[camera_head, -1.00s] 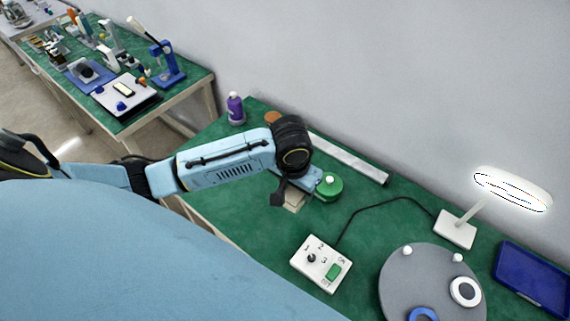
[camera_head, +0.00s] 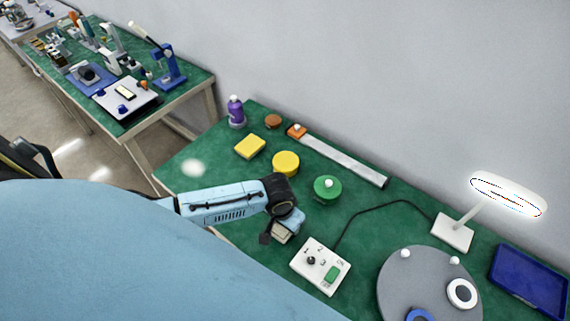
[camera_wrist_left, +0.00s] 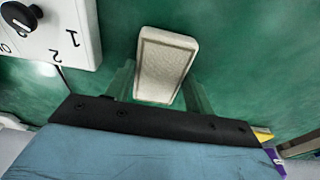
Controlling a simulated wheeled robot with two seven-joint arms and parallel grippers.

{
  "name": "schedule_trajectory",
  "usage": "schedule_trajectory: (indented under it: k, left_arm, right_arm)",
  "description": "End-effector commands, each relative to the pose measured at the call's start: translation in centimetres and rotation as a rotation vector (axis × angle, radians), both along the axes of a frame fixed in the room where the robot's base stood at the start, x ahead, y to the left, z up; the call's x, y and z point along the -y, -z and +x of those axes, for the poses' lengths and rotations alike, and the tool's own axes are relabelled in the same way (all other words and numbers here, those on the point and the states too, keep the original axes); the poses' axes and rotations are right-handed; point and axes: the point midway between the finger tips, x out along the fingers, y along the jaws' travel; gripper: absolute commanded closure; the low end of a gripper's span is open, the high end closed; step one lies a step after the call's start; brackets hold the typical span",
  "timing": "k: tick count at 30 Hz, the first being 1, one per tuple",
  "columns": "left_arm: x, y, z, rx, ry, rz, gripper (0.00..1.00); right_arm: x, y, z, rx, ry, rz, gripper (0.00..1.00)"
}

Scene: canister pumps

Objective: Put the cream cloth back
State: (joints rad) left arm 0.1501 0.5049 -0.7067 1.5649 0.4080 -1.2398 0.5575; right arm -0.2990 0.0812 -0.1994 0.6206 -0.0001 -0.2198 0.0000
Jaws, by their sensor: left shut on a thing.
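The cream cloth (camera_head: 282,236) is a small folded pad with a tan border. My left gripper (camera_head: 281,230) is shut on it, close beside the white control box (camera_head: 320,264). In the left wrist view the cloth (camera_wrist_left: 166,66) sits between the two fingers (camera_wrist_left: 160,90), over green tabletop, with the control box (camera_wrist_left: 55,30) at upper left. I cannot tell whether the cloth touches the table. My right gripper is not in view.
A yellow block (camera_head: 250,146), a yellow round lid (camera_head: 285,163), a green knobbed lid (camera_head: 327,189) and a purple bottle (camera_head: 236,111) stand behind my arm. A grey turntable (camera_head: 400,275), a lamp (camera_head: 453,232) and a blue tray (camera_head: 530,282) are at right.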

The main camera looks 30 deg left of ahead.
Motion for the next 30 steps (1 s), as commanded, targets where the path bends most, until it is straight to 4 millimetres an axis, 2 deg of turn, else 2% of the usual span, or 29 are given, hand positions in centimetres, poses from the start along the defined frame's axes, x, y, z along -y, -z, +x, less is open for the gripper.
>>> schedule_trajectory:
  k: [11,12,17,25,30]
  left_arm:
    - [0.0,0.4,0.0,0.0,-0.001,0.0,0.65]
    - [0.0,0.4,0.0,0.0,-0.001,0.0,0.44]
    - [0.0,0.4,0.0,0.0,-0.001,0.0,0.25]
    - [0.0,0.3,0.1,0.001,-0.001,0.0,0.25]
    - [0.0,-1.2,-0.1,0.002,0.0,-0.001,0.25]
  right_arm:
    - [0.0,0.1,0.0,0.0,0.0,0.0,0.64]
    - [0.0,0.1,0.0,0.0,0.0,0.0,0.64]
    - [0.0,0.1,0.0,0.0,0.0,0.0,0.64]
    - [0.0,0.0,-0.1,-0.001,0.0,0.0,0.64]
    - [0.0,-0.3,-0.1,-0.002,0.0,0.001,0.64]
